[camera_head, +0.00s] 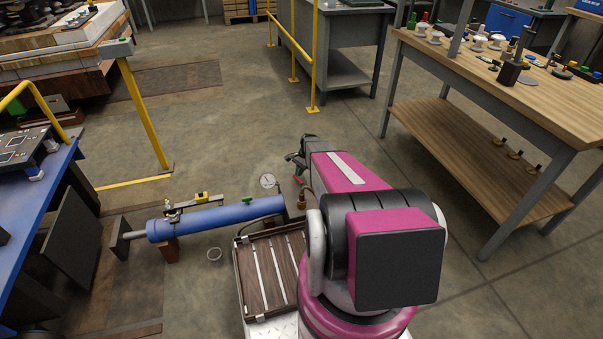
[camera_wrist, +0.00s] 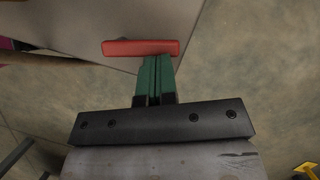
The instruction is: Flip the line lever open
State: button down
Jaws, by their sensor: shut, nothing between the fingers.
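A red bar-shaped handle (camera_wrist: 140,48), which looks like the lever, lies crosswise just beyond my fingertips in the wrist view. My gripper (camera_wrist: 158,62) has green fingers pressed together with nothing between them. Its tips are close to the handle's lower edge near its right half; I cannot tell whether they touch. The handle's pivot and mount do not show clearly.
A blue cylinder (camera_head: 215,219) with a small green part (camera_head: 247,200) and yellow fittings lies low at left. A slatted wooden tray (camera_head: 268,270) is beside my arm. A wooden workbench (camera_head: 490,80) stands right, a blue table (camera_head: 38,190) left.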

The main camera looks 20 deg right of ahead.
jog(key=a+n, duration=0.1)
jog(key=n+g, duration=0.1)
jog(key=n, duration=0.1)
jog(key=shift+a+h, duration=0.35)
jog(key=shift+h, duration=0.05)
jog(key=n, duration=0.1)
jog(key=a+n, duration=0.1)
jog(key=n+h, duration=0.1)
jog(key=shift+s+a+g, duration=0.15)
jog(key=shift+s+g, duration=0.1)
jog(key=shift+g, duration=0.15)
jog(key=n, duration=0.2)
jog(key=s+a+n+h, duration=0.1)
jog(key=n, duration=0.2)
jog(key=shift+s+a+n+g+h, duration=0.25)
jog(key=shift+a+n+g+h, duration=0.05)
jog(key=shift+a+h, duration=0.1)
jog(key=shift+s+a, duration=0.1)
jog(key=shift+s, duration=0.05)
jog(key=shift+s+a, duration=0.1)
jog(key=w, duration=0.4)
jog(key=shift+w+d+f, duration=0.15)
jog(key=shift+d, duration=0.1)
jog(key=v, duration=1)
jog(key=shift+s, duration=0.2)
